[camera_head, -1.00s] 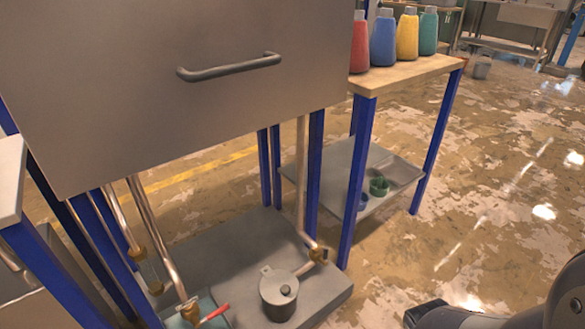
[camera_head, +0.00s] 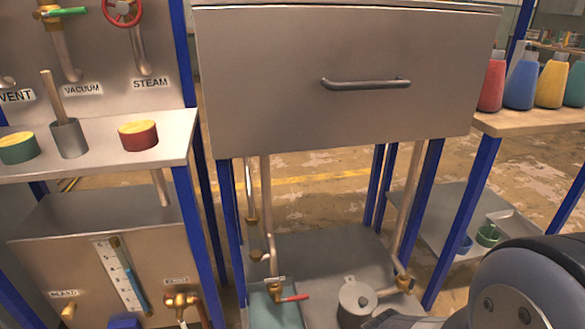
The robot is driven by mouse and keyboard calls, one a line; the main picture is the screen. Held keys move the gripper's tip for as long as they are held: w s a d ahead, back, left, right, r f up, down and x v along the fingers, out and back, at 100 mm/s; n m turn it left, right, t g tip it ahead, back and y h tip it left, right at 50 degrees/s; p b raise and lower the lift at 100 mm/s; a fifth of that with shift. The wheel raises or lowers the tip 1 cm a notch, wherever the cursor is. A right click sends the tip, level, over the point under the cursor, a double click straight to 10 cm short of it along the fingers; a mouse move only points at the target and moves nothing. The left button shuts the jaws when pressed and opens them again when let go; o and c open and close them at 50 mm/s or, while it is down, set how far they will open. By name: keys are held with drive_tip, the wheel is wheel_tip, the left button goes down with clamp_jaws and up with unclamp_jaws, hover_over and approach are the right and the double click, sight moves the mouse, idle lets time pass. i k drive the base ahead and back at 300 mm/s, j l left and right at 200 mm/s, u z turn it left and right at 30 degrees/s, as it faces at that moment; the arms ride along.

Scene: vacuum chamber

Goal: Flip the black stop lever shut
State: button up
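I cannot clearly make out a black stop lever. Under the steel chamber box (camera_head: 340,75), a brass fitting (camera_head: 404,283) sits at the foot of the right copper pipe, beside a grey lidded pot (camera_head: 356,301). Any lever on this fitting is too small or dark to tell. A second brass valve (camera_head: 274,286) at the lower middle has a red lever (camera_head: 294,297) pointing right. My gripper's fingers do not show.
A side shelf (camera_head: 180,150) on the left carries round tubs and a mortar. A wooden-topped table (camera_head: 520,122) on the right carries several coloured bottles. Blue legs (camera_head: 465,235) stand around the low grey base. The chamber front has a bar handle (camera_head: 365,84).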

sight(412, 283)
drive_tip(key=i+l+z, duration=0.2)
drive_tip(key=i+z, duration=0.25)
drive_tip(key=i+l+z, duration=0.15)
drive_tip(key=z, duration=0.25)
drive_tip(key=i, duration=0.1)
